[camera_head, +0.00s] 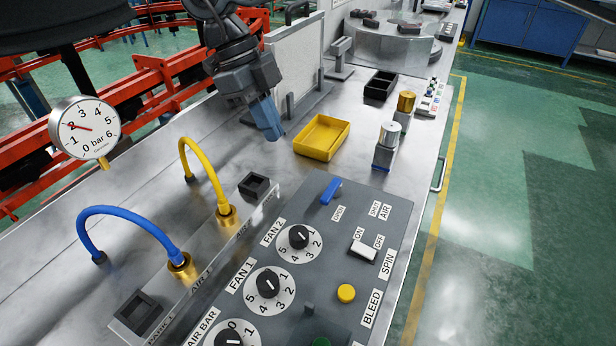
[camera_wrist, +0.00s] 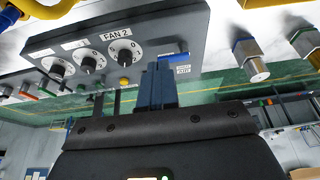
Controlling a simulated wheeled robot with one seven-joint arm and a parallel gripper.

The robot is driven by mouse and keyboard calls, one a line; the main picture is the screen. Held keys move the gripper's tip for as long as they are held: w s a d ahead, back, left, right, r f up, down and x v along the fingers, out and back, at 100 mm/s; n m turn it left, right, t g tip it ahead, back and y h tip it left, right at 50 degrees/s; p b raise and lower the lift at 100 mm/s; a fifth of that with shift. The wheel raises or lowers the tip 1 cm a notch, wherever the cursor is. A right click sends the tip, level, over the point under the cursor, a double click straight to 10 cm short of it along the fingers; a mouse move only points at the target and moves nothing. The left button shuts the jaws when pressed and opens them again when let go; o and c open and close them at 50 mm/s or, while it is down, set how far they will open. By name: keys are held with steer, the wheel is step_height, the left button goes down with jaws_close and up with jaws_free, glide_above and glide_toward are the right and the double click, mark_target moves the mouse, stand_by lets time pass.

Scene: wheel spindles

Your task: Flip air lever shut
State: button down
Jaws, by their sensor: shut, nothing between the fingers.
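The air lever (camera_head: 331,191) is a small blue handle at the far end of the grey control panel (camera_head: 385,225). Its OPEN label is close by and its SHUT and AIR labels lie further right; I cannot tell surely which setting it is at. My gripper (camera_head: 270,130) has blue fingers, shut and empty, above the bench up and left of the lever, apart from it. In the wrist view, the fingers (camera_wrist: 158,85) point at the panel, and the blue lever (camera_wrist: 176,56) shows just beyond them, partly hidden.
A yellow tray (camera_head: 322,138) lies right of my gripper. Blue (camera_head: 130,215) and yellow (camera_head: 190,150) hoses arch at left near a gauge (camera_head: 85,128). The panel also carries fan dials (camera_head: 298,237), a white switch (camera_head: 363,251) and a yellow button (camera_head: 346,293). Metal-topped spindles (camera_head: 388,140) stand at right.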

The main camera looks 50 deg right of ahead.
mark_target(331, 196)
steer(key=p+x, duration=0.1)
steer(key=x, duration=0.8)
steer(key=s+p, duration=0.1)
steer(key=s, duration=0.2)
steer(key=shift+d+f+p, duration=0.25)
steer(key=shift+f+p, duration=0.1)
steer(key=shift+f, duration=0.05)
steer(key=shift+s+d+f, duration=0.1)
steer(key=shift+s, duration=0.5)
steer(key=shift+f, duration=0.1)
steer(key=shift+s+n+b, duration=0.15)
steer(key=shift+n+b, duration=0.15)
steer(key=shift+b, duration=0.05)
